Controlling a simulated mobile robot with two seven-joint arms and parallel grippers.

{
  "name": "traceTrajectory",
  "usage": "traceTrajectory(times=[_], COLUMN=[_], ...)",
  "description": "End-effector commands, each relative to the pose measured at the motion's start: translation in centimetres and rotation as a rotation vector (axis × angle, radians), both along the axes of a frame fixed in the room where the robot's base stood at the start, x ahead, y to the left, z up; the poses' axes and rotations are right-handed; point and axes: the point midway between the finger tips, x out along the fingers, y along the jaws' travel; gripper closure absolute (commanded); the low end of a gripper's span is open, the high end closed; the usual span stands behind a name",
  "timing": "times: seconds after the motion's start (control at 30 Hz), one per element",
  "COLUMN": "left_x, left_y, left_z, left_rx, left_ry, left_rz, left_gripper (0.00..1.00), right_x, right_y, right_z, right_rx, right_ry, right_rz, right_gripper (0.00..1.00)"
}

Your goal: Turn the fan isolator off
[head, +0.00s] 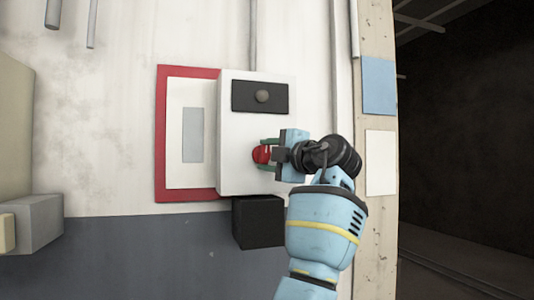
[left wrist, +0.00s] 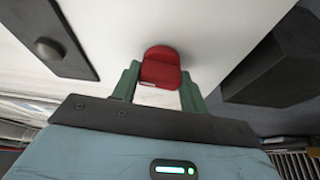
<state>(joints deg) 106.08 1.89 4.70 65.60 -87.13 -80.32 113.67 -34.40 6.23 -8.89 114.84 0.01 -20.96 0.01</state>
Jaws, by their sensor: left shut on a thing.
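The fan isolator is a white box (head: 232,137) on the wall, with a red handle (head: 261,154) low on its front. A black plate (head: 245,96) with a round grey knob (head: 263,96) is above the handle. My left gripper (head: 268,155) is shut on the red handle, with a green finger on each side. In the left wrist view the red handle (left wrist: 161,67) stands between the green fingers, against the white box. The fingers partly hide the handle in the head view. My right gripper is in neither view.
A red-framed panel (head: 160,135) is behind the box on the left. A black box (head: 258,222) is just below the isolator. A grey box (head: 35,223) juts out at the lower left. A dark opening lies right of the wall's edge post (head: 380,230).

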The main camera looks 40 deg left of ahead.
Motion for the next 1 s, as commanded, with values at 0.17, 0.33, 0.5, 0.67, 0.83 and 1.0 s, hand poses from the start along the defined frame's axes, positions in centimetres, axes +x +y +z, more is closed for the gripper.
traceTrajectory(times=[0.17,0.33,0.5,0.67,0.83,1.0], left_x=[-0.01,0.01,0.03,0.05,0.04,0.04], left_y=[-0.03,-0.02,-0.02,-0.02,-0.02,-0.02], left_z=[0.17,0.13,0.08,0.06,0.07,0.07], left_rx=[-0.036,-0.054,-0.060,-0.061,-0.061,-0.060], left_ry=[-0.069,-0.103,-0.115,-0.117,-0.117,-0.116], left_rz=[-0.002,-0.002,-0.002,-0.002,-0.002,-0.002], left_gripper=[0.79,0.79,0.79,0.79,0.79,0.35], right_x=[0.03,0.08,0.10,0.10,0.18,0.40], right_y=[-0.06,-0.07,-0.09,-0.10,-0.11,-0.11], right_z=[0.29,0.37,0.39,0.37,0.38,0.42], right_rx=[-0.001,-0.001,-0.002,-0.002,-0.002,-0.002], right_ry=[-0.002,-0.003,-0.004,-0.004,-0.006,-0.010], right_rz=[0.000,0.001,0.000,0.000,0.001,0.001], right_gripper=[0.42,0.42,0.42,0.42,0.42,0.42])
